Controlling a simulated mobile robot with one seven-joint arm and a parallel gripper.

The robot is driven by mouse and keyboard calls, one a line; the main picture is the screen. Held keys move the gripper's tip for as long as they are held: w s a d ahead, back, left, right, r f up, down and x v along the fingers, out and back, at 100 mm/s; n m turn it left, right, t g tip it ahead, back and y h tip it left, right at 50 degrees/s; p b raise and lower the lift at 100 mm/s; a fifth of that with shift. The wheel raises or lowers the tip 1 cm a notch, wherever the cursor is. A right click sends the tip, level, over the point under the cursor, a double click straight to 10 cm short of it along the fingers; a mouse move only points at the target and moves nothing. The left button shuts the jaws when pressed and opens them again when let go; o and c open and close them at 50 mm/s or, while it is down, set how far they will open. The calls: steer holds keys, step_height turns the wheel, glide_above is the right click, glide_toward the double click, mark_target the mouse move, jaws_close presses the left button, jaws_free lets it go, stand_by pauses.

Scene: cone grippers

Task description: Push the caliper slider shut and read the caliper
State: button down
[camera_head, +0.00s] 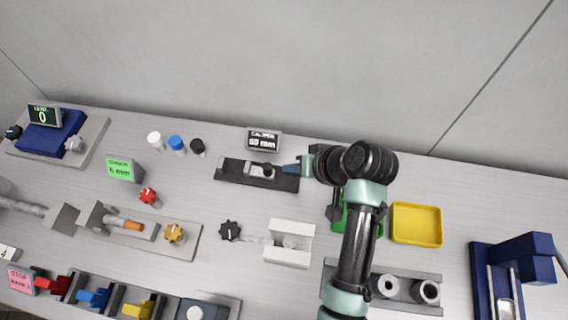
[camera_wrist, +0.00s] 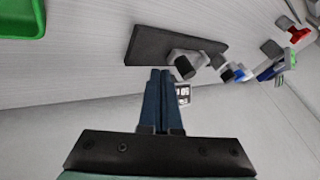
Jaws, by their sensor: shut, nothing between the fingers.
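The caliper is a dark base plate (camera_head: 232,172) with a grey slider (camera_head: 260,170) on its middle part and an upright end piece at its left end. A gap lies between the slider and that end piece. Its display (camera_head: 263,140) stands behind it and seems to read 50 mm, though the digits are small. My gripper (camera_head: 291,168) is shut and empty, at the plate's right end, to the right of the slider. In the wrist view my blue fingers (camera_wrist: 161,73) lie together beside the plate (camera_wrist: 150,42), close to the grey slider (camera_wrist: 190,58); contact cannot be told.
White, blue and black caps (camera_head: 177,143) stand left of the caliper. A green sign (camera_head: 122,168) and a red knob (camera_head: 148,195) are further left. A yellow tray (camera_head: 417,224) lies to the right. A white bracket (camera_head: 288,255) and black knob (camera_head: 230,230) are in front.

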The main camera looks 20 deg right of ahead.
mark_target(249, 164)
steer(key=shift+w+a, duration=0.25)
steer(key=shift+a, duration=0.2)
steer(key=shift+w+a, duration=0.2)
steer(key=shift+a, duration=0.25)
steer(key=shift+r, duration=0.1)
steer(key=w+a, duration=0.1)
steer(key=w+a+p, duration=0.1)
steer(key=a, duration=0.1)
steer(key=w+a+p, duration=0.1)
steer(key=a, duration=0.1)
steer(key=shift+w, duration=0.1)
